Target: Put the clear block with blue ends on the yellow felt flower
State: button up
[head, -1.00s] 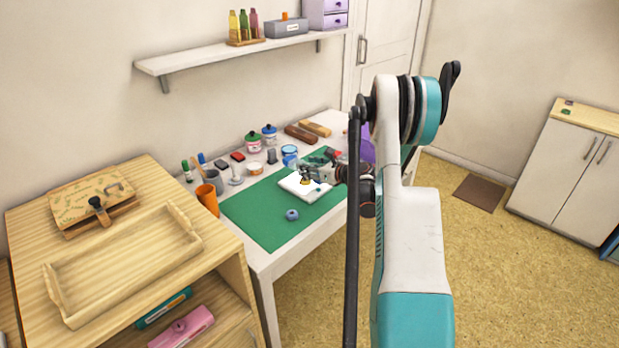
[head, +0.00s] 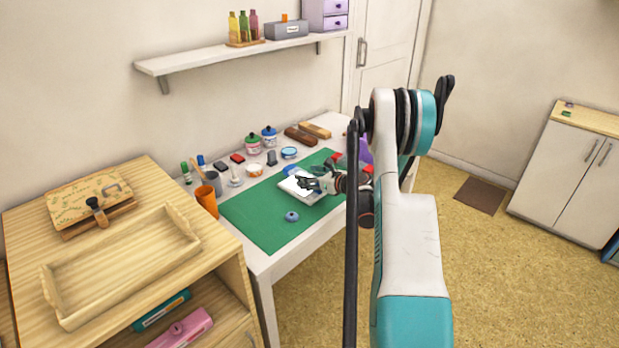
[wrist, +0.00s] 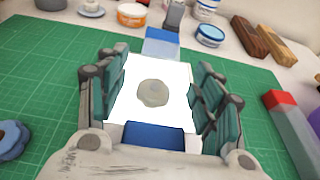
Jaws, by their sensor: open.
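In the wrist view, the clear block (wrist: 160,46) lies lengthwise between my fingers, one blue end far off and the other blue end near my palm. Its see-through middle shows a white surface and the felt flower (wrist: 153,92) beneath, looking dull beige. I cannot tell whether the block touches the flower. My gripper (wrist: 160,75) is open, with one finger on each side of the block. In the head view, my gripper (head: 309,184) is low over the white pad (head: 295,190).
A green mat (head: 262,225) covers much of the table. A blue ring-shaped item (head: 292,216) lies on it, left of my gripper in the wrist view. A grey bar with a red end (wrist: 288,118) is close on the right. Jars and wooden blocks (wrist: 265,38) stand behind.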

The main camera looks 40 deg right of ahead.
jog(key=shift+r, duration=0.15)
jog(key=shift+s+r, duration=0.1)
jog(key=shift+s, duration=0.25)
jog(key=p+v, duration=0.3)
jog(key=v, duration=0.8)
jog(key=shift+s, duration=0.1)
